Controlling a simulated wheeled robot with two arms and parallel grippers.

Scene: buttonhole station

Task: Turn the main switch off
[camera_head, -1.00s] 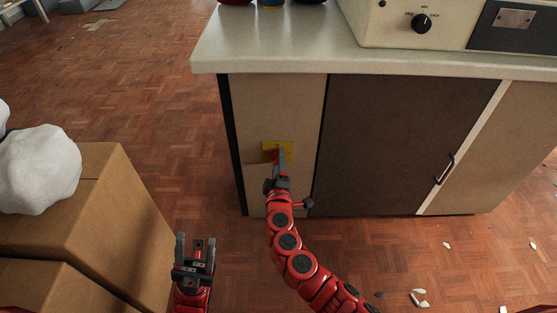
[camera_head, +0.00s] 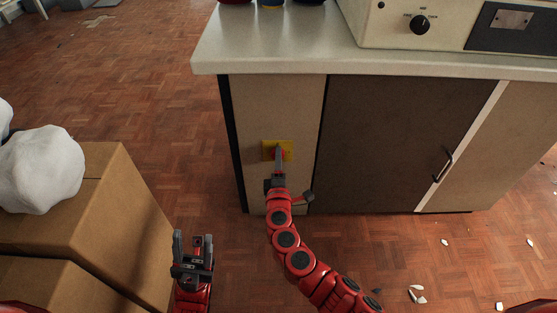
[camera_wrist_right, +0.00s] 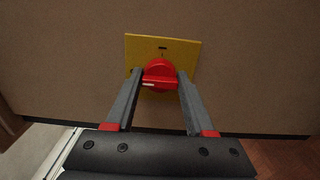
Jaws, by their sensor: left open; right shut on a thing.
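The main switch is a yellow plate (camera_head: 269,146) with a red rotary knob, on the beige side panel at the left end of the cabinet. In the right wrist view the plate (camera_wrist_right: 187,48) carries the round red knob (camera_wrist_right: 160,68). The knob's grip bar lies about level, with a pale mark toward its left. My right gripper (camera_wrist_right: 160,78) is shut on the knob, one finger on each side; in the head view it (camera_head: 279,152) covers part of the switch. My left gripper (camera_head: 193,240) is open and empty, low at the left, away from the switch.
A pale worktop (camera_head: 270,50) overhangs the cabinet above the switch and carries a cream machine (camera_head: 390,25). Cardboard boxes (camera_head: 110,215) with a white bundle (camera_head: 40,168) stand left of my left gripper. White scraps (camera_head: 417,293) lie on the wooden floor.

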